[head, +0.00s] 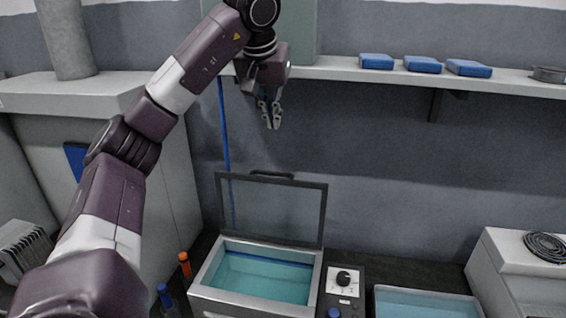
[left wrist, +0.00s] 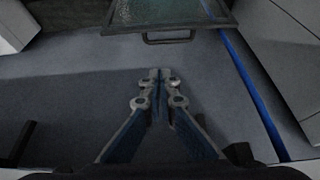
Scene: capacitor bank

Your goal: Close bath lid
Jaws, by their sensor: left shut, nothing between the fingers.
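The bath (head: 258,275) is a metal-rimmed tank of teal liquid at the bottom middle of the head view. Its lid (head: 272,210) is a dark-framed clear panel, standing open and upright at the back rim. A dark handle (head: 272,175) is on the lid's top edge. In the left wrist view the lid (left wrist: 165,14) and its handle (left wrist: 168,38) show at the top. My left gripper (head: 271,127) is above the lid and apart from it, fingers pointing down. In the left wrist view its fingertips (left wrist: 160,72) are together and empty. My right gripper is not in view.
A shelf (head: 330,70) with blue boxes (head: 422,64) runs along the wall. A control box with a knob (head: 344,278) stands right of the bath, beside a second tray of liquid (head: 425,303). Orange-capped (head: 185,264) and blue-capped (head: 164,293) bottles stand at left.

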